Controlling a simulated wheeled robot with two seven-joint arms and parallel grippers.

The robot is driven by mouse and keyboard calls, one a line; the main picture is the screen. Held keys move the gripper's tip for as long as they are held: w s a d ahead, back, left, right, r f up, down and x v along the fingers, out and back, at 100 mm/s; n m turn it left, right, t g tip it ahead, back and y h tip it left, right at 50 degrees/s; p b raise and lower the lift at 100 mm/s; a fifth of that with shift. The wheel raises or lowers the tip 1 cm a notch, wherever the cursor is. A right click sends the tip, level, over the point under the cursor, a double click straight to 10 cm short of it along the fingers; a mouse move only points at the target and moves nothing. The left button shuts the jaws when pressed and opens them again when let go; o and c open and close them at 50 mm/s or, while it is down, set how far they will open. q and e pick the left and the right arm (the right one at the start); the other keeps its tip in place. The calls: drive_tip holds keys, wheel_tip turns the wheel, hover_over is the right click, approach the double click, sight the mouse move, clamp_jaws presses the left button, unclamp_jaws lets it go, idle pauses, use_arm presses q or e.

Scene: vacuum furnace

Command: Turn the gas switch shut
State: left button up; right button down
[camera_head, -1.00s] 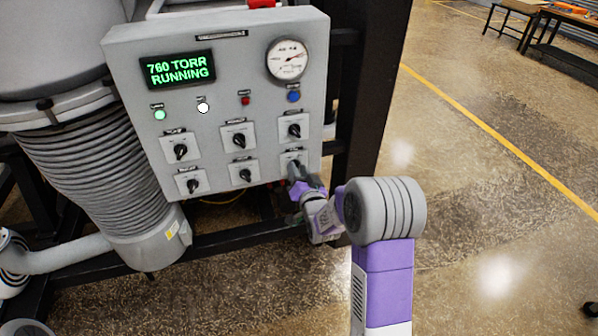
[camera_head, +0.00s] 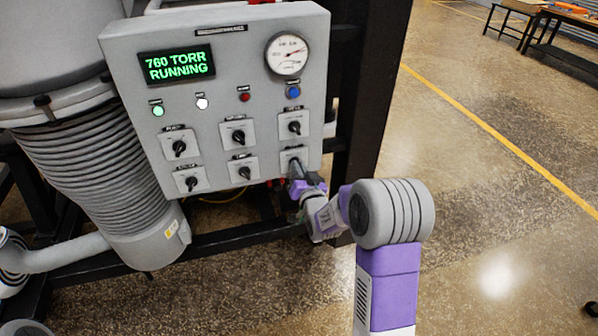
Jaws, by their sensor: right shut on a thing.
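A grey control panel (camera_head: 217,109) carries several black rotary switches in two rows. My right gripper (camera_head: 294,169) is at the switch in the lower right corner of the panel and is shut on its knob. The gripper covers most of that knob, so its angle cannot be told. The plate (camera_head: 291,154) behind that switch shows above the gripper. The labels are too small to read, so I cannot tell from them which one is the gas switch. My left gripper is out of view.
The panel's screen (camera_head: 177,65) reads 760 TORR RUNNING, with a round gauge (camera_head: 287,54) at the upper right. A ribbed hose (camera_head: 100,175) stands left of the panel. A dark frame post (camera_head: 370,100) stands close on the right. Open floor lies further right.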

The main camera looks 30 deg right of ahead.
drive_tip(key=shift+a+n+b, duration=0.15)
drive_tip(key=shift+n+b, duration=2.3)
drive_tip(key=shift+n, duration=2.65)
drive_tip(key=c, duration=1.2)
unclamp_jaws()
drive_tip(key=v, duration=0.7)
drive_tip(key=shift+s+a+p, duration=0.1)
drive_tip(key=shift+s+p, duration=0.15)
drive_tip(key=shift+p, duration=0.1)
